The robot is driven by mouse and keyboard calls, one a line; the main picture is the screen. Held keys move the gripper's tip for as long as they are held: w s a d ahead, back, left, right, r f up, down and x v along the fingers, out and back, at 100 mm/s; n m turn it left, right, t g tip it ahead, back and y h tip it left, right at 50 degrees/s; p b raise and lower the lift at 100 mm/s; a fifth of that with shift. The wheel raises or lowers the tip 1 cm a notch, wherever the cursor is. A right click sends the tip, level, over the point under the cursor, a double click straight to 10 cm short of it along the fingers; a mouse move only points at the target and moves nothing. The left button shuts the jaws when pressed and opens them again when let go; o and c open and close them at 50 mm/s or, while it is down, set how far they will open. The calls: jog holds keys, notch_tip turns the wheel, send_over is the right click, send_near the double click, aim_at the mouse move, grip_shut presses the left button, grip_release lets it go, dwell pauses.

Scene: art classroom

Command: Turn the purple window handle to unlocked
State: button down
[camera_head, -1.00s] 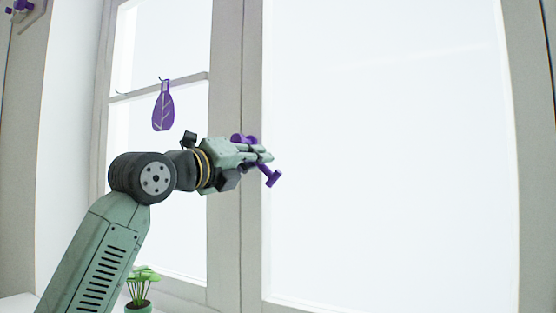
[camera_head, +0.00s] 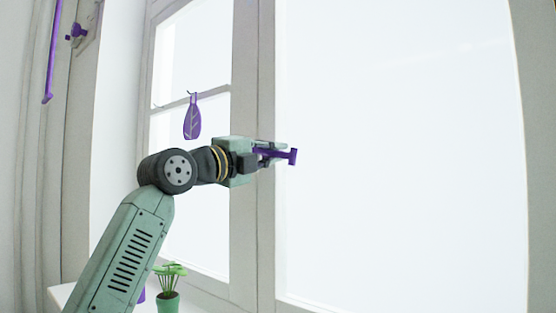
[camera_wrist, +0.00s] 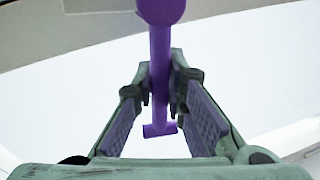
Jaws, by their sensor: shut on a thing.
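My gripper is shut on the handle.
A purple leaf ornament (camera_head: 192,117) hangs at the left pane. A potted plant (camera_head: 168,285) stands on the sill below my arm. A purple rod (camera_head: 51,50) and a purple fitting (camera_head: 76,32) are at the upper left. The space before the right pane is clear.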

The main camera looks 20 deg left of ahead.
jog(key=shift+r+n+y+b, duration=0.2)
jog(key=shift+r+n, duration=0.1)
jog(key=shift+n, duration=0.4)
jog(key=shift+r+n+y+b, duration=0.2)
jog(key=shift+r+n, duration=0.05)
jog(key=shift+n, duration=0.45)
jog(key=shift+r, duration=0.1)
jog(key=c, duration=1.6)
grip_release()
jog(key=shift+c, duration=0.2)
jog(key=shift+s, duration=0.1)
jog(key=v, duration=1.1)
jog(key=shift+s+f, duration=0.25)
jog(key=shift+s, duration=0.1)
